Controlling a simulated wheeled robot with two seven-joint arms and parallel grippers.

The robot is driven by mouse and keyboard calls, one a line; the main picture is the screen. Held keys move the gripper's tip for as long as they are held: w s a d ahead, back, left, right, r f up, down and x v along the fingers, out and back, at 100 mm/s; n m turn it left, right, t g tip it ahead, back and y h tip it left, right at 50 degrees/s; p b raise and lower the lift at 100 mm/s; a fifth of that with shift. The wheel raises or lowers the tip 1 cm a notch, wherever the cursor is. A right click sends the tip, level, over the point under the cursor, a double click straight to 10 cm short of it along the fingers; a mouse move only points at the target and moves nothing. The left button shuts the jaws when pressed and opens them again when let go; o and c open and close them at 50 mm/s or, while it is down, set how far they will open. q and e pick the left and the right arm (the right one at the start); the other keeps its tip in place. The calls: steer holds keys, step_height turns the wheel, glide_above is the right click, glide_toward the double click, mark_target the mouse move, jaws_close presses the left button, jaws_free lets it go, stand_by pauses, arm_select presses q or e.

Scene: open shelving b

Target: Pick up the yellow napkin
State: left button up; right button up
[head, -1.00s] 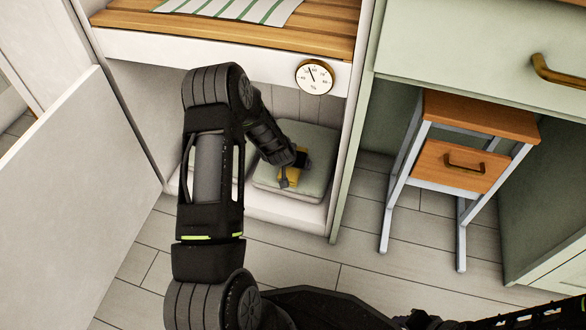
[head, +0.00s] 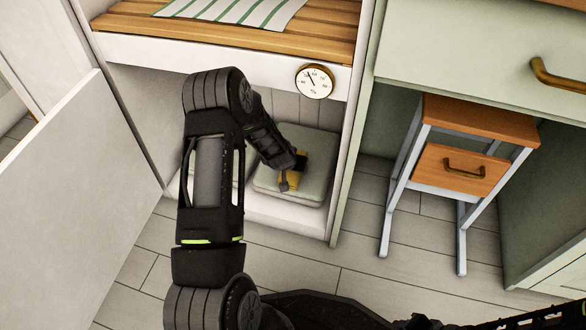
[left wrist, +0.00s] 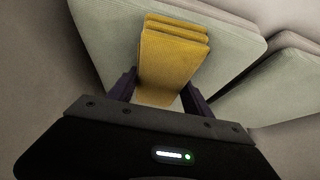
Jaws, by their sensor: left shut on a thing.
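The yellow napkin (left wrist: 172,62) is folded in several layers and lies over a pale green cushion-like stack (left wrist: 105,40) in the left wrist view. In the head view the napkin (head: 291,181) shows only in part behind my left gripper (head: 292,176). In the left wrist view my left gripper (left wrist: 160,88) has one finger on each side of the napkin and is shut on it. The napkin is at or just above the stack; I cannot tell if they touch. My right gripper is not in view.
The stack (head: 313,150) sits in a low open compartment under a wooden slatted shelf (head: 210,32) with a round dial (head: 315,80) on its front. A white door panel (head: 60,190) stands open at left. A small wooden-drawer stand (head: 460,165) is at right.

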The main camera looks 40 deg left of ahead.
arm_select(q)
steer(key=c, duration=0.8)
steer(key=shift+a+r, duration=0.1)
steer(key=shift+r, duration=0.05)
steer(key=shift+a+r+p, duration=0.15)
steer(key=shift+r+p, duration=0.3)
steer(key=shift+p, duration=0.25)
step_height(320, 180, up, 6)
steer(key=p, duration=0.3)
steer(key=shift+r+p, duration=0.2)
steer(key=shift+p, duration=0.2)
steer(key=s+a, duration=0.2)
steer(key=a, duration=0.4)
steer(key=s+a+p, duration=0.1)
steer(key=s+a, duration=0.1)
steer(key=a, duration=0.4)
steer(key=s+a+p, duration=0.1)
steer(key=s+a, duration=0.1)
steer(key=a, duration=0.4)
steer(key=shift+s+a+f, duration=0.25)
steer(key=shift+s+f, duration=0.05)
